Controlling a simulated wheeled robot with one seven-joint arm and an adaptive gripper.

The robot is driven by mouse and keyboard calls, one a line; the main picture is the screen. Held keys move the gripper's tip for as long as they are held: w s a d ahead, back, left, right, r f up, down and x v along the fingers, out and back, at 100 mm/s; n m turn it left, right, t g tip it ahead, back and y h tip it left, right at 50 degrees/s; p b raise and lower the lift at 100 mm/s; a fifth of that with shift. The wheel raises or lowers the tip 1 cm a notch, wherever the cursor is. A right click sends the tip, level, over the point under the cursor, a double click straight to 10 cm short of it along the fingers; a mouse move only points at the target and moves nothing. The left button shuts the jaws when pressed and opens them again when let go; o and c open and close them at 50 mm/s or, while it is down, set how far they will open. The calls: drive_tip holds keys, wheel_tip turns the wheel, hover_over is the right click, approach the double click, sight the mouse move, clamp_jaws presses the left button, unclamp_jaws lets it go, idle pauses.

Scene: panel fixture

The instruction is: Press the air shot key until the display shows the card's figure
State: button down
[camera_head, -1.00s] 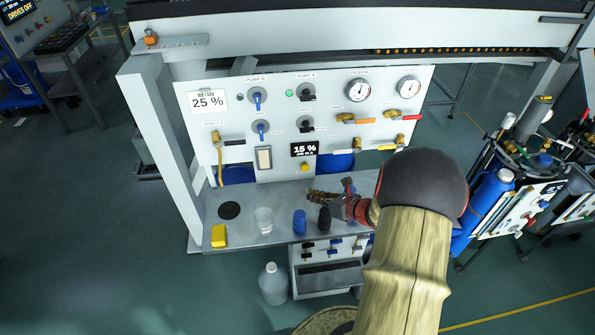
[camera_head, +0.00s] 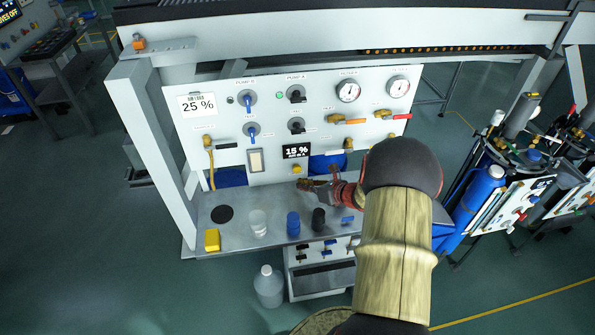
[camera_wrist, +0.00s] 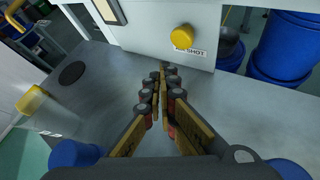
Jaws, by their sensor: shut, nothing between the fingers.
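The display (camera_head: 297,151) on the white panel reads 15 %. The card (camera_head: 197,104) at the panel's upper left reads 25 %. The air shot key is a yellow round button (camera_head: 297,170) just below the display; in the wrist view the yellow button (camera_wrist: 182,37) stands out from the panel beside a label ending in "SHOT". My gripper (camera_head: 303,184) is shut and empty, just below and in front of the key in the head view. In the wrist view my gripper's fingertips (camera_wrist: 167,68) lie close together, below and left of the button, apart from it.
On the grey shelf (camera_head: 275,212) stand a yellow block (camera_head: 212,240), a clear cup (camera_head: 258,223), a blue cap (camera_head: 293,224) and a black one (camera_head: 318,219). A black disc (camera_head: 222,213) lies at the left. Valves and gauges fill the panel above.

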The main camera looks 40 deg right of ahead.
sight(297, 168)
drive_tip(key=shift+w+d+f+b, duration=0.15)
drive_tip(key=shift+w+d+b, duration=0.15)
drive_tip(key=shift+w, duration=0.15)
drive_tip(key=shift+w+d+b, duration=0.3)
drive_tip(key=shift+w+d, duration=0.1)
drive_tip(key=shift+w, duration=0.3)
idle(0.7)
drive_tip(key=shift+w+d+b, duration=0.25)
drive_tip(key=shift+w+b, duration=0.1)
drive_tip(key=shift+b, duration=0.05)
drive_tip(key=shift+w+d+r+b, duration=0.2)
drive_tip(key=shift+w+d+b, duration=0.15)
drive_tip(key=shift+w, duration=0.15)
idle(0.8)
idle(0.4)
drive_tip(key=shift+s+a, duration=0.6)
drive_tip(key=shift+s, duration=0.25)
